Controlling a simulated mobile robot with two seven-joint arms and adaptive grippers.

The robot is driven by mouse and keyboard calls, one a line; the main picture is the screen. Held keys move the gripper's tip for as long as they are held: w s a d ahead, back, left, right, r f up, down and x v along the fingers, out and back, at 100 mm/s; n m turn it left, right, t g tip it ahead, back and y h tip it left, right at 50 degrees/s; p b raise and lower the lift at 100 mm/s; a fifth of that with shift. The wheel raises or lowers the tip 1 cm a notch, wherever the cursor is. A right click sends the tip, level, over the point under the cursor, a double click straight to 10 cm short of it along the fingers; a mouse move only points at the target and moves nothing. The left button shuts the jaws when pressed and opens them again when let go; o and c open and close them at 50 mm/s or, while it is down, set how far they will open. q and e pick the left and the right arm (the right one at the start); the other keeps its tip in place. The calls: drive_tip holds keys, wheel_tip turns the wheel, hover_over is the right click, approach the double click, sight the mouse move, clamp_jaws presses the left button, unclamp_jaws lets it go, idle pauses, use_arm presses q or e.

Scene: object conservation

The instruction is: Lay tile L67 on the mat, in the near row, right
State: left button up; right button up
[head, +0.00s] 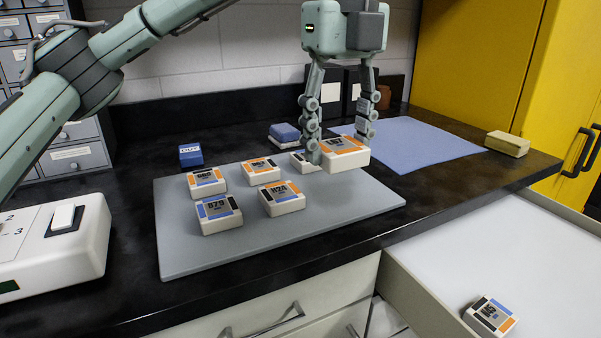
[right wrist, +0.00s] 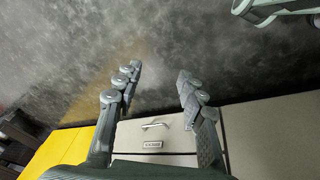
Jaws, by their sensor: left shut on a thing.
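My left gripper (head: 339,148) is shut on a white tile with an orange and blue-grey top (head: 345,158). Its label is too small to read surely. The tile is over the right part of the grey mat (head: 235,250), and I cannot tell if it touches it. On the mat, the near row shows the tile B79 (head: 219,216) at left and the tile H26 (head: 282,200) beside it. The far row has a tile G60 (head: 206,184), another orange-topped tile (head: 260,171) and a partly hidden white tile (head: 301,163). My right gripper (right wrist: 159,72) is open and empty in the right wrist view.
A blue cloth (head: 425,142) lies behind right, with a tan block (head: 507,144) beside it. A blue block (head: 190,155) and a blue-and-white sponge-like item (head: 284,133) stand behind the mat. An open drawer (head: 540,260) at right holds another tile (head: 490,315). A white switch box (head: 75,265) is at left.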

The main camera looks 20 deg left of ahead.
use_arm(q)
drive_tip(key=p, duration=0.1)
hover_over(335, 190)
wheel_tip(335, 190, down, 6)
drive_tip(key=shift+f, duration=0.15)
wheel_tip(335, 190, down, 4)
drive_tip(key=shift+f+p, duration=0.1)
drive_tip(key=shift+p, duration=0.2)
use_arm(e)
drive_tip(key=s+d+f, duration=0.1)
drive_tip(key=s+f, duration=0.2)
drive_tip(key=f, duration=0.2)
drive_tip(key=shift+s+f+g, duration=0.25)
drive_tip(key=shift+f+g, duration=0.1)
drive_tip(key=shift+g, duration=0.05)
use_arm(q)
drive_tip(key=o, duration=1.3)
use_arm(e)
drive_tip(key=shift+w+a+r, duration=0.1)
drive_tip(key=shift+w+r, duration=0.1)
drive_tip(key=shift+r, duration=0.1)
